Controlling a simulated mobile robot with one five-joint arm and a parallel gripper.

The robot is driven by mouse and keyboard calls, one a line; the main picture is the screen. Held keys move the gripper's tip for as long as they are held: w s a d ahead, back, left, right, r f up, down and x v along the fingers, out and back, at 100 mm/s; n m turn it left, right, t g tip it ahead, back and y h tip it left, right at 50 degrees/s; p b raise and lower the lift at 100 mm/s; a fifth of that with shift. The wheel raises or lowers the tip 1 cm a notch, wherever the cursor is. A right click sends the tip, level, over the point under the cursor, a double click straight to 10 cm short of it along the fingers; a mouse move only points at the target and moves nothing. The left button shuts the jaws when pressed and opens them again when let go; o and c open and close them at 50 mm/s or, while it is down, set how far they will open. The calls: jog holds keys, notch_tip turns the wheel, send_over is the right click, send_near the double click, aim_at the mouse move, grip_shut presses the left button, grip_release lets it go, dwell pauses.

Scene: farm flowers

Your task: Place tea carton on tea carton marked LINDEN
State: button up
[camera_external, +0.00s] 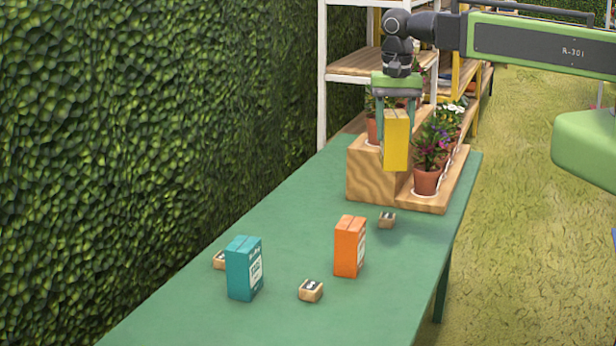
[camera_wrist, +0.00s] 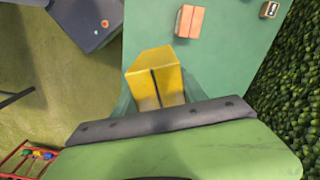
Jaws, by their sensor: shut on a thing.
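My gripper (camera_external: 396,112) is shut on a yellow carton (camera_external: 397,142) and holds it upright above the table, in front of the wooden plant stand. In the wrist view the yellow carton (camera_wrist: 155,78) sits between the fingers. An orange carton (camera_external: 349,246) stands upright on the green table, below and left of the held carton; it also shows at the top of the wrist view (camera_wrist: 189,21). A teal carton (camera_external: 244,268) stands farther left and nearer the camera. Both standing cartons have white labels, too small to read, so I cannot tell which is LINDEN.
Small wooden blocks with dark tops lie near the cartons: one by the stand (camera_external: 387,220), one between the cartons (camera_external: 311,291), one partly behind the teal carton (camera_external: 219,260). The stepped wooden stand (camera_external: 372,180) holds potted flowers (camera_external: 427,178). The green table (camera_external: 290,225) is otherwise clear; a hedge borders its left.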

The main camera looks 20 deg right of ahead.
jog(key=shift+a+f, duration=0.2)
jog(key=shift+f, duration=0.05)
jog(key=a+f+b, duration=0.3)
jog(key=b, duration=0.1)
jog(key=s+a+f+b, duration=0.1)
jog(key=a+f+b, duration=0.2)
jog(key=a+f, duration=0.1)
jog(key=s+a+f+b, duration=0.1)
jog(key=a+f+b, duration=0.3)
jog(key=shift+b, duration=0.3)
jog(key=shift+r, duration=0.15)
jog(key=o, duration=1.4)
jog(key=shift+c, duration=0.2)
